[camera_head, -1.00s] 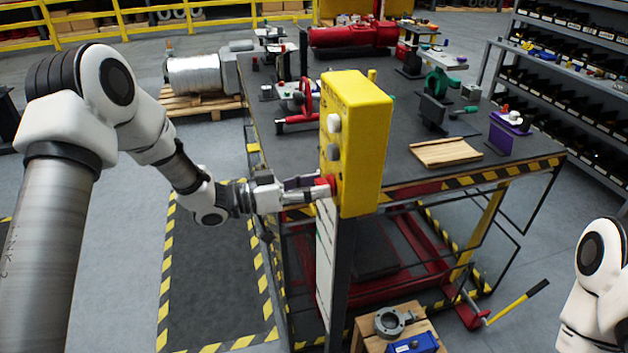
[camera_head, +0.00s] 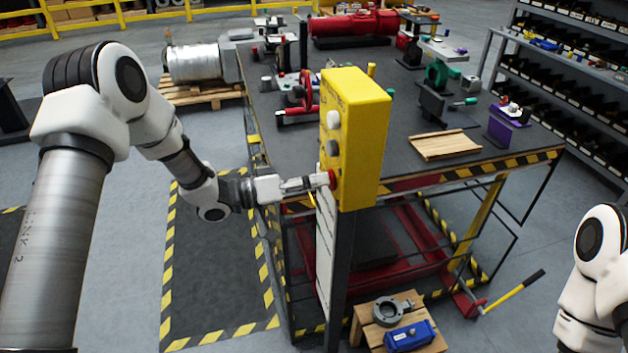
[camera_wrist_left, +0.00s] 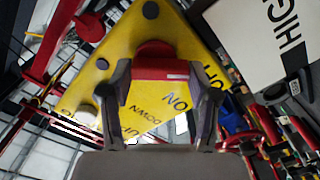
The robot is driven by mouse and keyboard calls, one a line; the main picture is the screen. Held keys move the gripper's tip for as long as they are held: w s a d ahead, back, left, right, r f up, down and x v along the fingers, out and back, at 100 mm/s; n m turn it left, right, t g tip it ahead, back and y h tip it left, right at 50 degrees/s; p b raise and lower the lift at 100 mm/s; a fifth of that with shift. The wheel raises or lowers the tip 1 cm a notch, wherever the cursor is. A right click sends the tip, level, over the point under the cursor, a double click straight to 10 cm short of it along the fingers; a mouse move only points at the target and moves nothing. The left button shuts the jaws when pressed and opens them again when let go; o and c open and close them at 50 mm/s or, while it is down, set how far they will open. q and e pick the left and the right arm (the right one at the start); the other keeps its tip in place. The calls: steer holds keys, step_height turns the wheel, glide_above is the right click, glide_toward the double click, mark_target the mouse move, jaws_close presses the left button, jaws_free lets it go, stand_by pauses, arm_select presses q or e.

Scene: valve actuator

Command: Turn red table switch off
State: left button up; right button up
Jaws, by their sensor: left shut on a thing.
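A yellow control box (camera_head: 362,130) stands on a post at the table's near left corner. Its left face carries a white button, a grey button and, lowest, a red switch (camera_head: 332,179). My left gripper (camera_head: 324,181) reaches in from the left, level with the red switch, with its fingertips at it. In the left wrist view, the two fingers (camera_wrist_left: 155,70) lie on either side of the red switch (camera_wrist_left: 150,66), closed against its sides. The lettered yellow face lies behind it. My right gripper is outside the frames; only part of my right arm shows at the right edge.
The dark workbench (camera_head: 400,150) with a striped edge lies behind the box, with a red handwheel (camera_head: 303,95) and a wooden board (camera_head: 445,145) on it. A small wooden stool (camera_head: 372,335) holds a blue part (camera_head: 410,336).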

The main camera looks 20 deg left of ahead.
arm_select(q)
steer(key=shift+r, duration=0.15)
steer(key=o, duration=1.2)
steer(key=shift+w, duration=0.1)
steer(key=shift+c, duration=0.2)
steer(key=v, duration=1.2)
steer(key=shift+d, duration=0.1)
